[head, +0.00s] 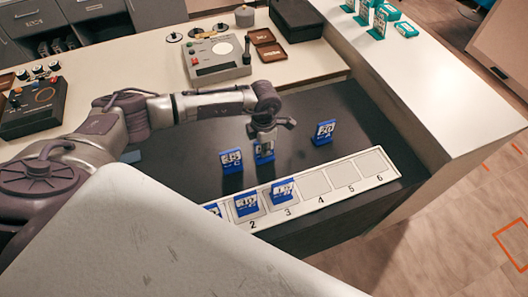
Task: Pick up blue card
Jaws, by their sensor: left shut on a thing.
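My left gripper (264,146) is shut on a blue card (264,158) that stands upright on the dark counter or just above it; I cannot tell which. The gripper comes down over the card from above and hides its upper part. Another blue card (231,161) stands just left of it, and a third blue card (323,132) stands apart to the right. A pale strip (390,176) with numbered slots lies in front. Blue cards stand at its left end, in slot 2 (246,205) and in slot 3 (282,191). Slots 4, 5 and 6 are empty.
A grey console (217,60) and brown trays (268,45) sit on the counter behind. A dark control box (33,106) stands at the left. A white ledge (430,85) with teal cards (380,20) bounds the right side. The dark counter right of the held card is mostly clear.

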